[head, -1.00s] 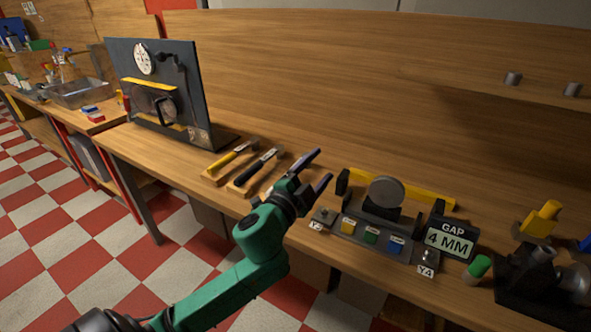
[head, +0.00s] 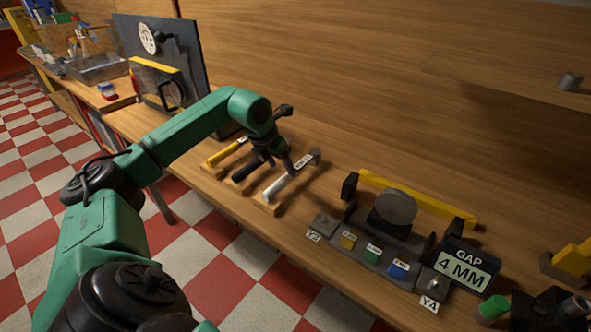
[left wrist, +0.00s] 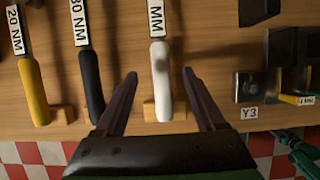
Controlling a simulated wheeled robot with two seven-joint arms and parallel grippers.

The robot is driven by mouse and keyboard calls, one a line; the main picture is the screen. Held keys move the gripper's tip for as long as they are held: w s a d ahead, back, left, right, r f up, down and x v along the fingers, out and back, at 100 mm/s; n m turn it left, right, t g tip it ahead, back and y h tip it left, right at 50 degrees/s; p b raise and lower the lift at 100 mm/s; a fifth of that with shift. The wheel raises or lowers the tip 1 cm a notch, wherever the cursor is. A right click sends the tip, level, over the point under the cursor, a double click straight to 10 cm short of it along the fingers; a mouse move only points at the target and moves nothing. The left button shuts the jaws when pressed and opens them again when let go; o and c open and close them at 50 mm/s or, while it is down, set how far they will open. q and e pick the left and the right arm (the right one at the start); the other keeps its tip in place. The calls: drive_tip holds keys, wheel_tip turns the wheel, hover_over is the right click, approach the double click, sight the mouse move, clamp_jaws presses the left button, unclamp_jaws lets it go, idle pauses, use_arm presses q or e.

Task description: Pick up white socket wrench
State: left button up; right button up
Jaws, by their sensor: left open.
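The white socket wrench (head: 277,187) lies on the bench as the rightmost of a row of hand tools, its handle towards the front edge. In the left wrist view its white handle (left wrist: 161,85) rests on a small wooden block, with a white label above it. My left gripper (head: 279,157) is over the row, close to the white wrench. In the left wrist view the open fingers (left wrist: 160,75) show either side of the white handle, with gaps; their height above it is hard to judge.
A black wrench (left wrist: 91,84) and a yellow wrench (left wrist: 34,90) lie left of the white one. Right of it stands a gap-gauge fixture (head: 393,209) with coloured blocks and a display (head: 464,266). A dark upright panel (head: 187,45) stands behind left.

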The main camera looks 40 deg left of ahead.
sight(287, 175)
use_arm(q)
drive_tip(key=p+x, duration=0.1)
drive_tip(key=x, duration=0.5)
drive_tip(key=shift+w+d+f+p, duration=0.1)
drive_tip(key=shift+w+f+p, duration=0.15)
drive_tip(key=shift+p, duration=0.15)
drive_tip(key=shift+w+f, duration=0.15)
drive_tip(key=shift+f, duration=0.15)
drive_tip(key=shift+r, duration=0.15)
clamp_jaws()
use_arm(e)
drive_tip(key=shift+w+d+r, duration=0.1)
drive_tip(key=shift+w+r, duration=0.15)
drive_tip(key=shift+r, duration=0.3)
drive_tip(key=shift+w+d+r, duration=0.1)
drive_tip(key=shift+w+r, duration=0.15)
drive_tip(key=shift+r, duration=0.3)
